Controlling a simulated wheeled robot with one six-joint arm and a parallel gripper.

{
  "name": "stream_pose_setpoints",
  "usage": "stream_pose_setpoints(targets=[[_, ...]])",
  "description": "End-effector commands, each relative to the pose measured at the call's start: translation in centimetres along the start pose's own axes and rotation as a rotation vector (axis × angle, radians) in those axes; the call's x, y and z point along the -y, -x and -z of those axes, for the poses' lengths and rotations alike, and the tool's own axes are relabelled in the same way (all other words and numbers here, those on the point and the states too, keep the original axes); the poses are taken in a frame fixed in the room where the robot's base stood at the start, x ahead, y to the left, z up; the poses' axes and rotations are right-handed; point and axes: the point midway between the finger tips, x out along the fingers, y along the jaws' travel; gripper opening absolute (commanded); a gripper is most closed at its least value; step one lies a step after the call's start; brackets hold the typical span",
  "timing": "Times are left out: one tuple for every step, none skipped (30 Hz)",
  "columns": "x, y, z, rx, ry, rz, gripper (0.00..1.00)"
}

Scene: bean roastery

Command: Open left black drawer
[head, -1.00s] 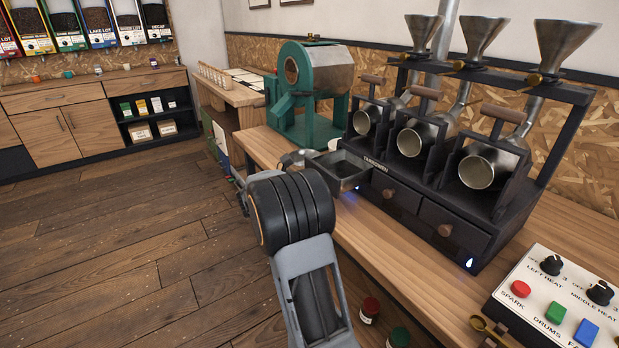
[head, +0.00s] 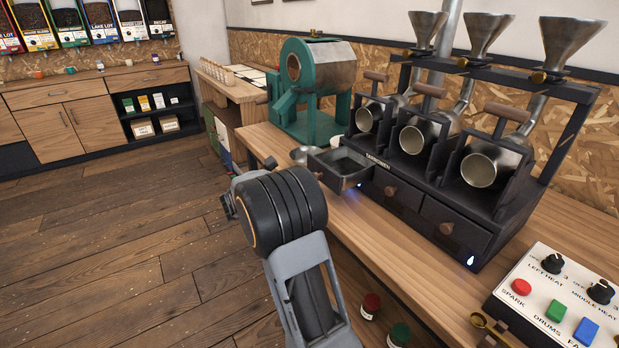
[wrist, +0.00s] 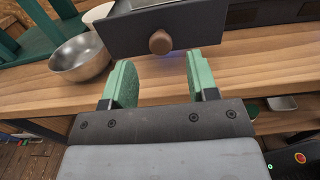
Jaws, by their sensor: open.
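The left black drawer (head: 347,181) stands pulled out from the black roaster unit in the head view, its metal-lined inside showing. In the wrist view its dark front (wrist: 205,30) is at the top, with a round brown wooden knob (wrist: 160,41). My gripper (wrist: 161,78) is open, its two green fingers apart and empty. The knob lies beyond the fingertips, between their lines, with a visible gap.
The middle (head: 391,192) and right (head: 446,229) drawers are shut. A metal bowl (wrist: 80,58) and a white cup (wrist: 98,14) stand left of the drawer. A green machine (head: 312,92) is behind. A control panel (head: 558,300) and jars (head: 371,305) are at the near right.

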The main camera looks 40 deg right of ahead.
Motion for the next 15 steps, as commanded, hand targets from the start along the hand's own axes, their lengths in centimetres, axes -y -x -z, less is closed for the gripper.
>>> stream_pose_setpoints(targets=[[-0.1, 1.2, -0.1, 0.0, 0.001, -0.005, 0.54], [-0.1, 1.9, -0.1, 0.0, 0.001, -0.005, 0.54], [-0.1, 2.7, -0.1, 0.0, 0.001, -0.005, 0.54], [-0.1, 3.3, -0.1, 0.0, 0.001, -0.004, 0.54], [0.0, 3.8, -0.1, 0.0, 0.002, -0.004, 0.54], [-0.1, 4.6, -0.1, 0.0, 0.001, -0.004, 0.54], [-0.1, 5.1, -0.1, 0.0, 0.001, -0.003, 0.54], [-0.1, 5.6, -0.1, 0.0, 0.001, -0.004, 0.54], [0.0, 6.2, -0.1, 0.0, 0.001, -0.003, 0.54], [0.0, 6.6, -0.1, 0.001, 0.001, -0.003, 0.54], [0.0, 7.0, -0.1, 0.001, 0.001, -0.003, 0.54], [0.0, 7.4, 0.0, 0.0, 0.001, -0.002, 0.54], [0.0, 7.7, 0.0, -0.001, 0.001, -0.002, 0.54], [0.0, 8.0, 0.0, 0.0, 0.001, -0.002, 0.54], [0.0, 8.3, 0.0, 0.001, 0.001, -0.001, 0.54]])
